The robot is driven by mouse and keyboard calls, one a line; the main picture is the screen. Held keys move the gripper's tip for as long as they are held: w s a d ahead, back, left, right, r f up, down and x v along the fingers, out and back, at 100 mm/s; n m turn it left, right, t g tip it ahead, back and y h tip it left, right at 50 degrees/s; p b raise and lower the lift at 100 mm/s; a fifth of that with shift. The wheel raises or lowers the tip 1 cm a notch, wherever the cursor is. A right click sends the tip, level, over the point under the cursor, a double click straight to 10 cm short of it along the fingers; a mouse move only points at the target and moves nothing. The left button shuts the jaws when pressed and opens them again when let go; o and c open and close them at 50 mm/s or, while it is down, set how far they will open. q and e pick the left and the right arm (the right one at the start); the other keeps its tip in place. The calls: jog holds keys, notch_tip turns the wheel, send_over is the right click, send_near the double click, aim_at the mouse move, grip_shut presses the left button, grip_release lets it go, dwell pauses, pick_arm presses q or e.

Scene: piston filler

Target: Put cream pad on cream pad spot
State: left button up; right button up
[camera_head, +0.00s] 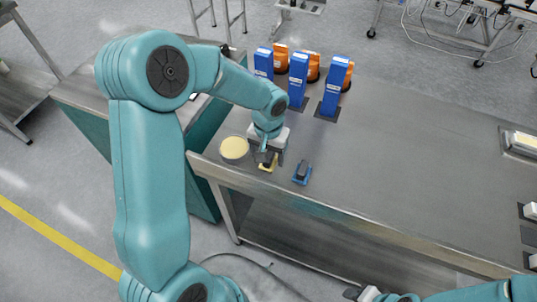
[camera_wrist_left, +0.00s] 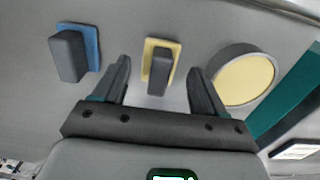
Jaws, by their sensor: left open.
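The cream pad (camera_head: 267,168) is a small pale yellow plate with a dark upright block on it. It lies near the front edge of the metal table, partly hidden under my left gripper (camera_head: 268,158). In the left wrist view, the cream pad (camera_wrist_left: 150,47) shows between the two fingertips of the open left gripper (camera_wrist_left: 159,68), apart from both. A round container (camera_head: 233,148) with a cream-coloured top stands beside it; it also shows in the wrist view (camera_wrist_left: 245,80). I cannot tell which mark is the cream pad spot. My right gripper (camera_head: 362,293) is at the bottom edge, its jaws unclear.
A blue pad (camera_head: 302,173) with a dark block lies right of the cream pad; the wrist view shows it too (camera_wrist_left: 91,45). Several blue boxes (camera_head: 298,78) with orange parts stand at the back on dark mats. The table's middle (camera_head: 410,150) is clear.

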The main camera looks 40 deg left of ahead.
aim_at(268, 157)
pick_arm(q)
notch_tip(268, 157, up, 11)
dwell(0.3)
jog(key=shift+s, duration=0.2)
dwell(0.3)
